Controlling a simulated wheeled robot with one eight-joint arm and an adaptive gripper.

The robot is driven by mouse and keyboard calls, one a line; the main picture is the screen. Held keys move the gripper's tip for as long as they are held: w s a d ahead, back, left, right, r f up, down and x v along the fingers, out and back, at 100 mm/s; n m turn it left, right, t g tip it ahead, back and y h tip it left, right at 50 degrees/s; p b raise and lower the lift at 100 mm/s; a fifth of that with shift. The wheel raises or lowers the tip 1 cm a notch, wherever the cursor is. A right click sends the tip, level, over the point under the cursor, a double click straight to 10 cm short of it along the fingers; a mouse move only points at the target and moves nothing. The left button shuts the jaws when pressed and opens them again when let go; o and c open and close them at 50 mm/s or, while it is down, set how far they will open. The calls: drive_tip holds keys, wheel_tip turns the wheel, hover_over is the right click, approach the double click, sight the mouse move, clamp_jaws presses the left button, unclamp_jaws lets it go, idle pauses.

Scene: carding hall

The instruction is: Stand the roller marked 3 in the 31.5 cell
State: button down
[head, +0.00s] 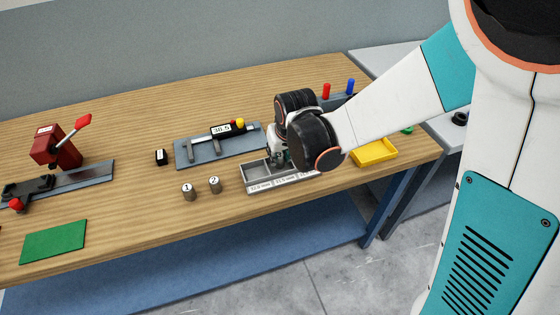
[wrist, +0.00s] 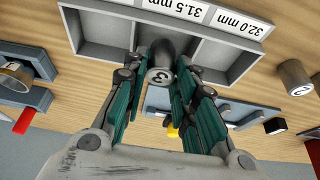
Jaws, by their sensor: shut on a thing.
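The roller marked 3 (wrist: 161,76) is a grey metal cylinder, its numbered end facing the wrist camera. My gripper (wrist: 162,66) is shut on it, one finger on each side. The grey tray (head: 257,189) has three cells with labels on one edge. In the wrist view the roller is at the middle cell, in line with the 31.5 mm label (wrist: 187,8). Its lower end is hard to see, so I cannot tell whether it touches the cell floor. The 32.0 mm cell (wrist: 225,58) looks empty. In the head view my arm hides the roller and part of the tray.
Rollers marked 1 (head: 188,192) and 2 (head: 214,185) stand left of the tray. A caliper (head: 205,140) on a grey plate lies behind. A yellow bin (head: 375,153) is to the right. A red clamp device (head: 55,147) and green mat (head: 54,242) are at left.

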drive_tip(key=shift+f+b, duration=0.3)
drive_tip(key=shift+f, duration=0.65)
drive_tip(key=shift+f, duration=0.15)
drive_tip(key=c, duration=1.6)
unclamp_jaws()
